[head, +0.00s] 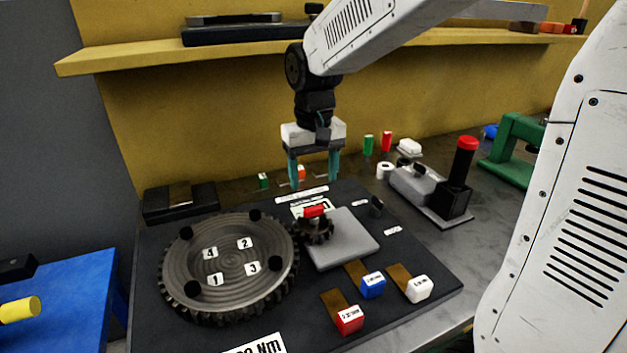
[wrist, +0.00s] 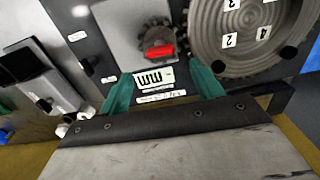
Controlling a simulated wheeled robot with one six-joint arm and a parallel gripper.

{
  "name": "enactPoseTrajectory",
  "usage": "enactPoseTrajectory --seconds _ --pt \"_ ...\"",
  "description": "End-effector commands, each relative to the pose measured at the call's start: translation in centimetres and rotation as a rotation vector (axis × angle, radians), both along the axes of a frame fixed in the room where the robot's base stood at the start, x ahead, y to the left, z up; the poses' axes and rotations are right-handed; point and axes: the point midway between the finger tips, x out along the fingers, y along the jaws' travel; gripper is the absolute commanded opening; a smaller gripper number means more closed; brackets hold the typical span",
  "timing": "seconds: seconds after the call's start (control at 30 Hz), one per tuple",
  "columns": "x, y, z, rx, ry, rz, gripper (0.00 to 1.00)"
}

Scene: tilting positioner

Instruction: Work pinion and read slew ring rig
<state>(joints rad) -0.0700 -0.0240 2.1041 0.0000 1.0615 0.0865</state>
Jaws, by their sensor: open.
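The slew ring (head: 228,265) is a large dark toothed ring lying flat on a dark base plate, with tags 1 to 4 and black knobs around its rim. The small pinion (head: 316,232) sits at its right edge beside a grey block (head: 343,240) and has a red piece (head: 314,211) on top. In the wrist view the red piece (wrist: 159,51) lies ahead of the jaws. My gripper (head: 314,182) has teal fingers, points down and is open and empty above and behind the pinion. A white printed label (wrist: 155,79) shows between the fingertips (wrist: 163,92).
Red (head: 349,319), blue (head: 372,285) and white (head: 418,289) labelled blocks stand at the plate's front. A red-knobbed device (head: 457,180) stands right, a black box (head: 180,201) left. A yellow shelf (head: 150,58) overhangs the back. Bare table shows right of the plate.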

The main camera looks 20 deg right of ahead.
Motion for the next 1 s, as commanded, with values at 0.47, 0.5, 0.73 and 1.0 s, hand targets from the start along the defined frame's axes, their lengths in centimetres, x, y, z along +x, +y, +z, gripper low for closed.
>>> enactPoseTrajectory --seconds 0.47,0.5,0.73,1.0 --pt "-0.1 0.0 -2.6 0.000 0.005 0.000 0.65" --pt "-0.1 0.0 -3.3 0.000 0.005 0.000 0.65" --pt "-0.1 0.0 -6.7 0.000 0.003 0.000 0.65" --pt "0.0 0.0 -7.9 0.000 0.000 0.000 0.65"
